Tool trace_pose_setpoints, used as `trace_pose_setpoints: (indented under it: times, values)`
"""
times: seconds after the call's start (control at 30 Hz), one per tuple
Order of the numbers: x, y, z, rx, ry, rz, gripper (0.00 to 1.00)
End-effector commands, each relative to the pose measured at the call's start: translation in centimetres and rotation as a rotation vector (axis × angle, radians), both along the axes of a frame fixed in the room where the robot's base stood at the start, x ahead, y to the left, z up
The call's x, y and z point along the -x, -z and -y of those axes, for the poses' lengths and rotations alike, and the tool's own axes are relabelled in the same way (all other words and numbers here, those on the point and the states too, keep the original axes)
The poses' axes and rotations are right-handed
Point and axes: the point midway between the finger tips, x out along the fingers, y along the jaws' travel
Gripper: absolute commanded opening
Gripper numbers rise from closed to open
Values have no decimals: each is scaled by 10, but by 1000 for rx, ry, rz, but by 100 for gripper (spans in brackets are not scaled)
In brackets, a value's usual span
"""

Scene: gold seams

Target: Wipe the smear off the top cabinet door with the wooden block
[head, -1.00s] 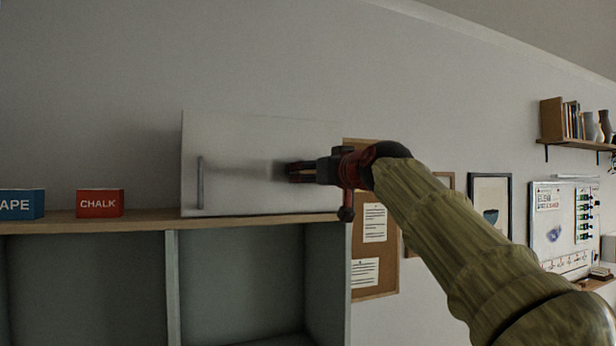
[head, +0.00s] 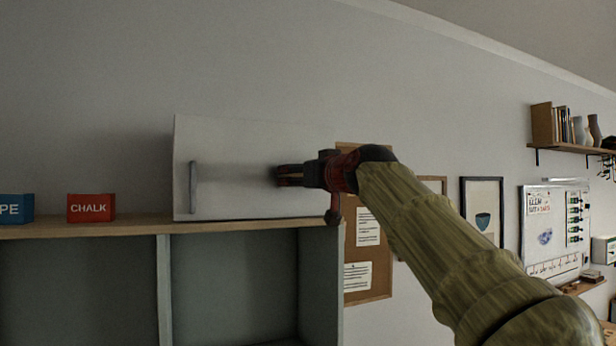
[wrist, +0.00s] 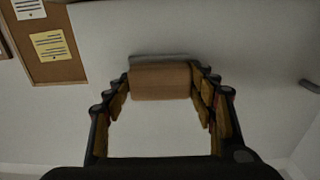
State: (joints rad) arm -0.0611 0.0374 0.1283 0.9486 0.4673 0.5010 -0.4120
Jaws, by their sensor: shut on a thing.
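My gripper (head: 279,176) is in front of the white top cabinet door (head: 225,150), right of its grey vertical handle (head: 193,187). In the wrist view, my gripper (wrist: 160,84) is shut on the tan wooden block (wrist: 160,82), with a finger on each side. A grey strip (wrist: 158,58) shows along the block's far edge. The block faces the pale door surface (wrist: 240,40); I cannot tell whether they touch. I cannot make out the smear in either view; the block and fingers hide part of the door.
The door stands above a wooden shelf top (head: 120,227) with open compartments below. A red CHALK box (head: 90,207) and a blue box (head: 16,208) sit to the left. A cork board (head: 368,285) hangs to the right, partly behind my arm.

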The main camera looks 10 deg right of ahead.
Motion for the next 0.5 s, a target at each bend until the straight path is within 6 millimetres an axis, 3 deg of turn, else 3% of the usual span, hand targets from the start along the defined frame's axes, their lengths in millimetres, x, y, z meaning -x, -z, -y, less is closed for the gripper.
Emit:
trace_pose_setpoints:
  times: [0.5]
  values:
    - [9, 2, -32, -1, -3, -4, 36]
